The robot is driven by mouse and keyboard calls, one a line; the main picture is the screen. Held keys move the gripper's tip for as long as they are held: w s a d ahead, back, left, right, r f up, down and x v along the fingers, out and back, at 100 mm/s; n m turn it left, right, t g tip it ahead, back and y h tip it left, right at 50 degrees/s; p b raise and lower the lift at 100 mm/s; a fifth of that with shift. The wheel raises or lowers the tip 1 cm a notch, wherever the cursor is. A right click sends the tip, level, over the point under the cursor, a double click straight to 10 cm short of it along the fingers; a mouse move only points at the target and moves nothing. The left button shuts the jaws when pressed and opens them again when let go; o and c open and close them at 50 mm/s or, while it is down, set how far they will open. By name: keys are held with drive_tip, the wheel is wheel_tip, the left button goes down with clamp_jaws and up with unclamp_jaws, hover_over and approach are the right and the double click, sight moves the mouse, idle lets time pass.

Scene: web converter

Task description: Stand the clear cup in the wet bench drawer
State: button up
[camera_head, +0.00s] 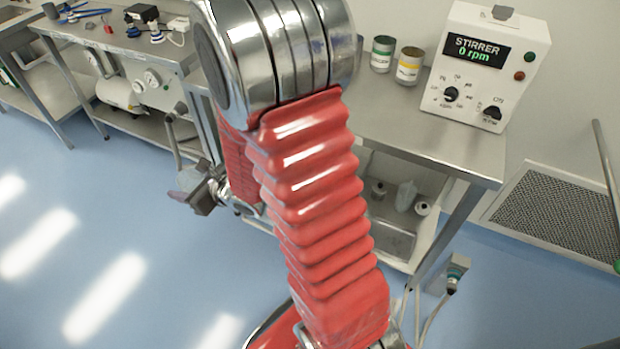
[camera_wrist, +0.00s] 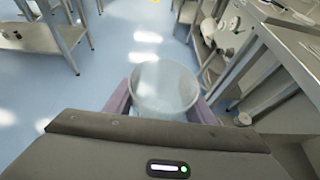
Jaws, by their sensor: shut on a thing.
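The clear cup (camera_wrist: 163,88) is between the two purple-grey fingers of my gripper (camera_wrist: 160,105) in the wrist view. The gripper is shut on it, and the cup's open rim faces the camera. Blue floor shows beyond the cup, so it is held in the air. In the head view my gripper (camera_head: 190,193) is partly hidden by my red arm, in front of the benches. The cup is hard to make out there. I cannot pick out the wet bench drawer for sure in either view.
A steel bench (camera_head: 420,143) at the right carries a stirrer control box (camera_head: 486,68) and two cans (camera_head: 395,60). Several bottles stand on its lower shelf. Another bench (camera_head: 110,40) at the left holds tools. Open blue floor (camera_head: 100,240) lies at the left.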

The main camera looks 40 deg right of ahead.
drive_tip(key=shift+d, duration=0.15)
drive_tip(key=s+d+f+m+h, duration=0.1)
drive_tip(key=s+d, duration=0.1)
drive_tip(key=d, duration=0.8)
drive_tip(key=s+d+f+m+h, duration=0.1)
drive_tip(key=s+d+f+h, duration=0.1)
drive_tip(key=d, duration=0.8)
drive_tip(key=s+d+f+m+h, duration=0.1)
drive_tip(key=s+d+m, duration=0.1)
drive_tip(key=d, duration=0.7)
drive_tip(key=shift+s+d+f+t, duration=0.3)
drive_tip(key=shift+s+d+f, duration=0.1)
drive_tip(key=shift+f, duration=2.95)
drive_tip(key=shift+f, duration=2.05)
